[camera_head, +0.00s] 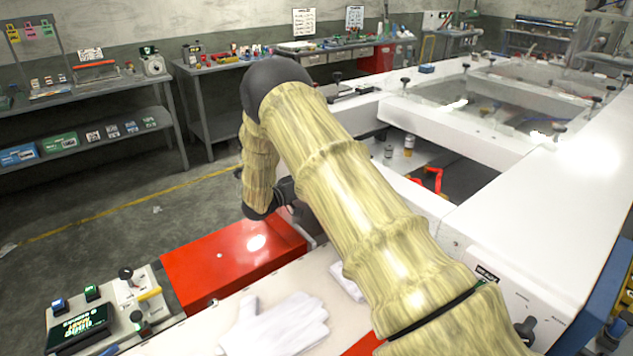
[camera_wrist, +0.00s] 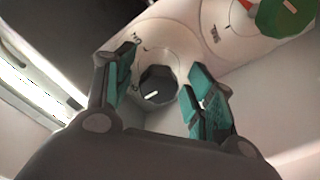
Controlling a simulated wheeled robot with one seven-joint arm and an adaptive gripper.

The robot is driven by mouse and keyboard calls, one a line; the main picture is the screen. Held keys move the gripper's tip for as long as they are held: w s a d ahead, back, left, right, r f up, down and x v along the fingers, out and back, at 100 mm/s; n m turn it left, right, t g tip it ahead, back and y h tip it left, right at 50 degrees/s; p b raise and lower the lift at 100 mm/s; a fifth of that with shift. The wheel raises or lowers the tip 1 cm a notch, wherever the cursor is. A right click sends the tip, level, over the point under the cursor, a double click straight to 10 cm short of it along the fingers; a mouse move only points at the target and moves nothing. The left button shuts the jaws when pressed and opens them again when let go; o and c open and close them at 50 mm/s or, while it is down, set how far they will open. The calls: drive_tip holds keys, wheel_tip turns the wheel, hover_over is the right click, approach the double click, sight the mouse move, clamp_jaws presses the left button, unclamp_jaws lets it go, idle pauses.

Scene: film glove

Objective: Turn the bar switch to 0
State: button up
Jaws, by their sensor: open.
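A dark round knob (camera_wrist: 157,86) with a white pointer line shows in the wrist view, on a round pale plate with small printed marks. My gripper (camera_wrist: 162,76) is open, with one teal-padded finger on each side of this knob. I cannot tell whether either finger touches it. A green knob (camera_wrist: 284,14) sits at the upper right on another marked plate. The printing is too small to tell surely which knob is the bar switch. In the head view my arm hides the place where the gripper works.
A red box top (camera_head: 225,262) lies beside my wrist in the head view. White gloves (camera_head: 275,325) lie on the pale surface in front.

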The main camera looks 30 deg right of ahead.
drive_tip(key=s+a, duration=0.1)
drive_tip(key=a, duration=1.1)
idle(0.4)
